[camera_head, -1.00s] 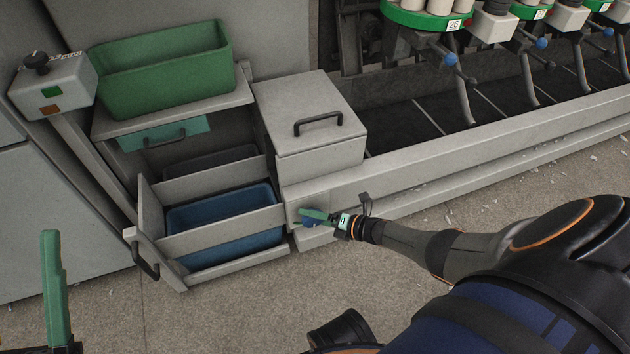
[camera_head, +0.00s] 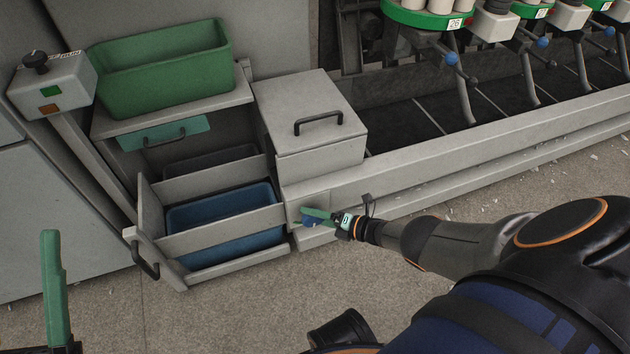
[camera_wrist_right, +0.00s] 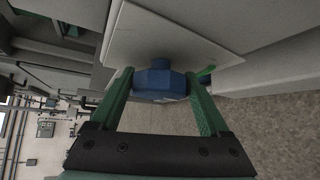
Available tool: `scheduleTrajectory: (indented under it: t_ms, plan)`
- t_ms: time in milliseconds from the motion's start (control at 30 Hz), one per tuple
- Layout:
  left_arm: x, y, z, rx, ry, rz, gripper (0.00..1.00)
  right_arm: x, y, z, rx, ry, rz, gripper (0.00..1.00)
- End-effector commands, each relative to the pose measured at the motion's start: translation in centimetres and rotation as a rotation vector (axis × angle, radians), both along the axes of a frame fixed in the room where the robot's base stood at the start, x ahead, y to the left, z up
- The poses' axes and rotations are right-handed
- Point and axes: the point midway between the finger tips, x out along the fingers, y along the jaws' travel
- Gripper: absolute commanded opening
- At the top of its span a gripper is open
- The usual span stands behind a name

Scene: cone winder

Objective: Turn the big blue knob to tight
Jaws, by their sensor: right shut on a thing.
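The big blue knob (camera_wrist_right: 155,82) sits on a pale square plate (camera_wrist_right: 165,35) in the right wrist view. In the head view the knob (camera_head: 309,222) is mostly covered by my right gripper (camera_head: 316,214), at the lower front of the grey machine. In the wrist view the green fingers of my right gripper (camera_wrist_right: 158,88) lie on either side of the knob, shut on it. I cannot read any tight marking. Part of my left gripper (camera_head: 54,290) shows as one green finger at the lower left of the head view, away from the knob.
An open drawer (camera_head: 215,235) with a blue bin (camera_head: 232,243) is just left of the knob. A green bin (camera_head: 165,70) stands on a shelf above. A control box (camera_head: 52,85) is at the far left. The floor in front (camera_head: 210,310) is clear.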

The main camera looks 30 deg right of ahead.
Motion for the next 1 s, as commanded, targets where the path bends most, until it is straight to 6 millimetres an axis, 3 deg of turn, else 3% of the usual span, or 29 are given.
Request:
scheduleTrajectory:
  t_ms: [33, 200, 567, 1000]
  plan:
    - [0.0, 0.0, 0.0, 0.0, 0.0, 0.0, 0.5, -0.4, -0.2, -0.1, 0.0, 0.004, 0.001, 0.81]
    - [0.0, 0.0, 0.0, 0.001, 0.0, -0.001, 0.5, -0.3, 0.0, -0.1, 0.0, 0.003, 0.004, 1.0]
    - [0.0, 0.0, 0.7, -0.002, 0.001, -0.002, 0.5, -0.9, -0.3, 0.4, 0.001, 0.002, 0.005, 1.0]
    - [-0.3, 0.6, 5.6, -0.041, -0.014, -0.02, 0.5, -8.3, -4.3, 3.2, -0.002, 0.004, 0.005, 1.0]
